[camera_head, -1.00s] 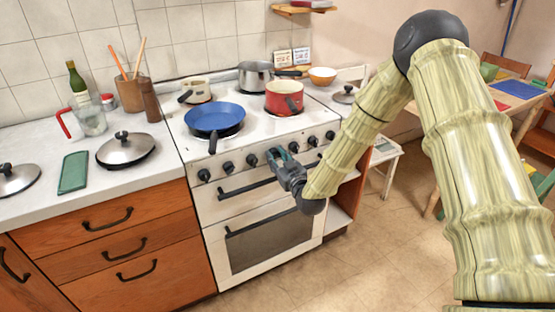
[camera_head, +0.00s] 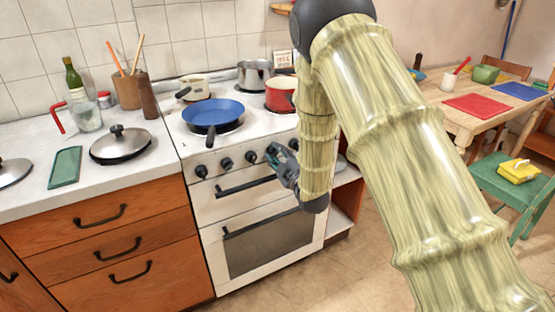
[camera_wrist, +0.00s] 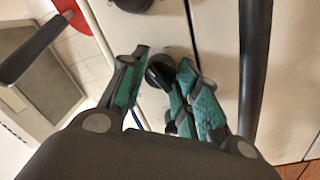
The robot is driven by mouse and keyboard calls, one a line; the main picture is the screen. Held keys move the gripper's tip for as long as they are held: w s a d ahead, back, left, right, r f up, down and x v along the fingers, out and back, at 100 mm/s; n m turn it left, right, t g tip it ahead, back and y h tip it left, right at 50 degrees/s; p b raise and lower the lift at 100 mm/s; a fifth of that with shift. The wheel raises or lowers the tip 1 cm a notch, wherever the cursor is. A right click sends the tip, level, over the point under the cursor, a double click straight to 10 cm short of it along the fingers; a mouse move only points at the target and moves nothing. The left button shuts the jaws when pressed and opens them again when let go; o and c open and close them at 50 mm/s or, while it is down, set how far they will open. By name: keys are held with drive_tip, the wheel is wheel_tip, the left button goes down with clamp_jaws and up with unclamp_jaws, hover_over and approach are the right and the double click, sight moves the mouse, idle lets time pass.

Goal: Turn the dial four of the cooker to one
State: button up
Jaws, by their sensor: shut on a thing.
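The white cooker (camera_head: 212,205) stands against the tiled wall with a row of black dials on its front. The three leftmost dials show at the left (camera_head: 201,171), beside it (camera_head: 226,163) and third (camera_head: 250,156). My gripper (camera_head: 273,155) is at the fourth place from the left and hides that dial in the head view. In the wrist view, a black dial (camera_wrist: 160,72) lies between the teal fingers of my gripper (camera_wrist: 164,68), which is shut on it. The dial's markings cannot be read.
A red pot (camera_head: 280,95) and a steel pot (camera_head: 255,75) stand behind. A black oven handle bar (camera_head: 240,188) runs below the dials.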

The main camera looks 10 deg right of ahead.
drive_tip(key=shift+f+n+b, duration=0.15)
drive_tip(key=shift+n+b, duration=0.15)
drive_tip(key=shift+n, duration=0.4)
drive_tip(key=o, duration=1)
drive_tip(key=shift+s, duration=0.1)
drive_tip(key=v, duration=1.2)
